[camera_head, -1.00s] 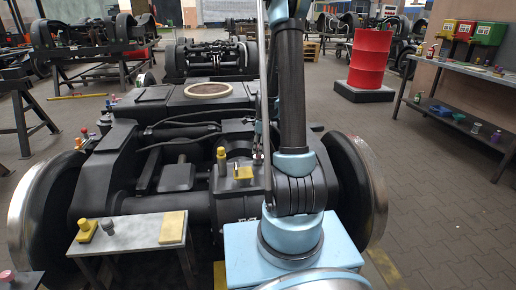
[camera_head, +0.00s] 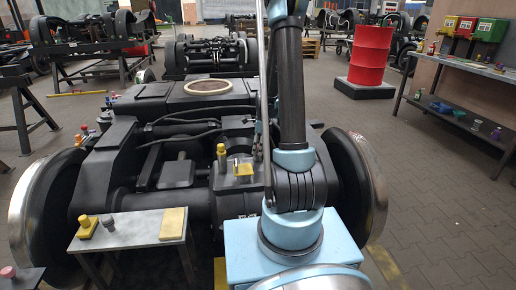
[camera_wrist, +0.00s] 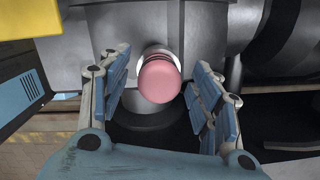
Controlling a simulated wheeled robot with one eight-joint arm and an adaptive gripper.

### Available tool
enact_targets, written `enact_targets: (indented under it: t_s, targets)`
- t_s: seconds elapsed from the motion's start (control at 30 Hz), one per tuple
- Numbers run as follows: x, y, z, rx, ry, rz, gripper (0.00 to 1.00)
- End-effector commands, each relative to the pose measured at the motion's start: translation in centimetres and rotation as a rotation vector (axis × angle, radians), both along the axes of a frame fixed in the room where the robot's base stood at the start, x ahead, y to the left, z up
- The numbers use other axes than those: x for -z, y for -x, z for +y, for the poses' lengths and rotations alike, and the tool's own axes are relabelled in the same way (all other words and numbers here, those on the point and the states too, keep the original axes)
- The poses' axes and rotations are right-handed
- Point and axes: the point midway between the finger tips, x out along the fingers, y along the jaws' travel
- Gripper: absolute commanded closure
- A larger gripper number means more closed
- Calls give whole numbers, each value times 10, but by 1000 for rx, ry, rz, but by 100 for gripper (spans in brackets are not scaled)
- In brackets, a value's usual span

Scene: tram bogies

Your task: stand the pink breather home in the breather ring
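The pink breather (camera_wrist: 160,78) shows in the wrist view as a round pink cap with a darker band. It stands in front of a pale, shiny ring (camera_wrist: 150,52) on a grey housing. Its lower end is hidden by its cap, so I cannot tell how it sits in the ring. My gripper (camera_wrist: 163,95) is open, with one blue-padded finger on each side of the breather. Narrow gaps seem to show between the pads and the cap. In the head view my arm hides the gripper and this breather.
A small bench (camera_head: 140,233) at lower left carries a yellow part (camera_head: 87,227), a grey knob and a yellow block. Another pink-topped piece (camera_head: 8,272) stands at the left edge. A yellow fitting (camera_head: 221,155) stands on the bogie.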

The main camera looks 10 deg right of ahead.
Motion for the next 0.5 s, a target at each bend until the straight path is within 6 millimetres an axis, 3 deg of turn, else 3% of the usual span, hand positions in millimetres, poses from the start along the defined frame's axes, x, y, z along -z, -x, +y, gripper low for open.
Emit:
enact_targets:
  t_s: [0.27,0.5]
  targets:
    - [-2,0,0,0,0,0,42]
    - [-23,1,-3,0,0,0,42]
